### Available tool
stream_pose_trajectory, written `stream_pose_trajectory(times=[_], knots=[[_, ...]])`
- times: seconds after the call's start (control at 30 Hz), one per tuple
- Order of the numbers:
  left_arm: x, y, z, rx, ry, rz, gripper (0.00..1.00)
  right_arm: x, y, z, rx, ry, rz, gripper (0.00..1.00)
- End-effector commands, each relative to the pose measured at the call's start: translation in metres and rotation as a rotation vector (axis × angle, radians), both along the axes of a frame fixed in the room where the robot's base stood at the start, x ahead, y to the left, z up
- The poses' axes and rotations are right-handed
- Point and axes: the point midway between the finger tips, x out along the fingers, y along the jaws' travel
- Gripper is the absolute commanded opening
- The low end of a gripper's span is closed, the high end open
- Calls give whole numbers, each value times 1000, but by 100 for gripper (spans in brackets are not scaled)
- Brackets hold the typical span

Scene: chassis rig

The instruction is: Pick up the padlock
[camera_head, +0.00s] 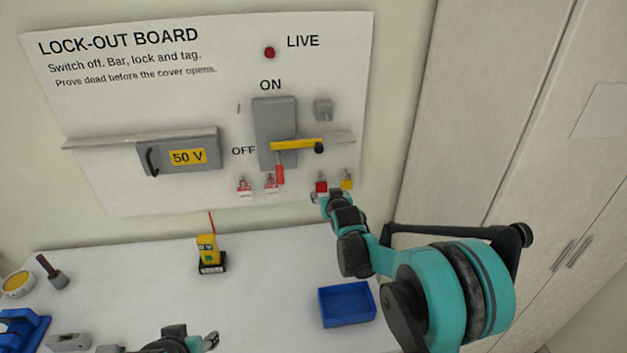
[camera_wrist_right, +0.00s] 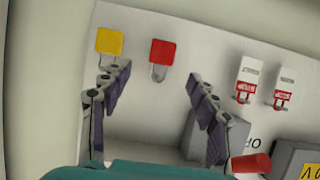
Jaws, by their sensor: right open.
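A red padlock (camera_head: 321,188) hangs on the lower right of the lock-out board (camera_head: 100,120), with a yellow padlock (camera_head: 347,181) to its right. My right gripper (camera_head: 329,198) is just below and in front of the red padlock. In the right wrist view, my open right gripper (camera_wrist_right: 158,76) has the red padlock (camera_wrist_right: 163,52) in the gap, slightly beyond the fingertips; the yellow padlock (camera_wrist_right: 109,41) is beyond the left finger. Nothing is held. Part of my left gripper (camera_head: 190,341) shows at the bottom edge of the head view; its jaws are unclear.
Two white-and-red tags (camera_head: 245,187) hang left of the padlocks. The switch box (camera_head: 274,120) has a yellow bar (camera_head: 297,144) and a red handle below. A blue tray (camera_head: 347,305) and a yellow meter (camera_head: 208,250) stand on the white bench.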

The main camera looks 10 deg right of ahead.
Motion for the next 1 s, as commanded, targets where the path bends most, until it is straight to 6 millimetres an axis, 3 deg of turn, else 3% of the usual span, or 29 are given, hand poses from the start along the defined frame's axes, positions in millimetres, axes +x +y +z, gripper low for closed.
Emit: stream_pose_trajectory(times=[0.7, 1.0], knots=[[0, 0, -9, 0, 0, 0, 44, 85, -2, -31, 1, -25, 2, 60], [0, 0, -9, 0, 0, 0, 44, 89, -2, -32, 1, -25, 2, 60]])
